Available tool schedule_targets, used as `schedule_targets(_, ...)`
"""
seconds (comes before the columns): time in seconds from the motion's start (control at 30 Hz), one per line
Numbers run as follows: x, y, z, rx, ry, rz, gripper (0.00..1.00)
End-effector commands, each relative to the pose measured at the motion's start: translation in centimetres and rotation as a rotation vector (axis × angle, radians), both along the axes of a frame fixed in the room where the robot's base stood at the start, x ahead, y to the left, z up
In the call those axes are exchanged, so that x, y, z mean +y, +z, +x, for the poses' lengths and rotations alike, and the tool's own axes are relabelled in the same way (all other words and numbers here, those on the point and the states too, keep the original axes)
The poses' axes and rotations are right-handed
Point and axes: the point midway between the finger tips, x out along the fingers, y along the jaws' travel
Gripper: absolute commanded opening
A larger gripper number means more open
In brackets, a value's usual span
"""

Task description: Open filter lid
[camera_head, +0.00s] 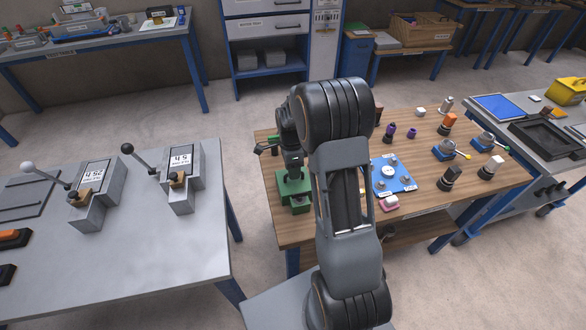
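My gripper (293,170) points down over a green device (283,190) at the left end of the wooden-topped table. The gripper's tip is close above or at this device; I cannot tell whether they touch. The fingers are too small and dark to show whether they are open or shut. A small dark lever-like part (266,150) sticks out left of the gripper; what it belongs to is unclear. No part is clearly recognisable as the filter lid. My arm hides the middle of the table.
The wooden tabletop (420,130) also holds a blue plate (393,176) with a round gauge, a pink-and-white block (389,203), blue round devices (445,151) and several bottles. A grey table (130,265) with two lever devices stands left, across a floor gap. A trolley (540,145) stands right.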

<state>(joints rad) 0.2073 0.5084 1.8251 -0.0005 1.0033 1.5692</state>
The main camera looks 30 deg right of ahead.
Motion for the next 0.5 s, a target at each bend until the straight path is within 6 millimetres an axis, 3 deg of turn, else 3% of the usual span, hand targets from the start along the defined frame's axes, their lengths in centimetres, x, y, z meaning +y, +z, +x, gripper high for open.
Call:
schedule_targets(0.27, 0.01, -0.08, -0.02, 0.0, 0.0, 0.0, 0.37)
schedule_targets(0.5, 0.01, -0.06, -0.02, 0.001, 0.0, 0.0, 0.14)
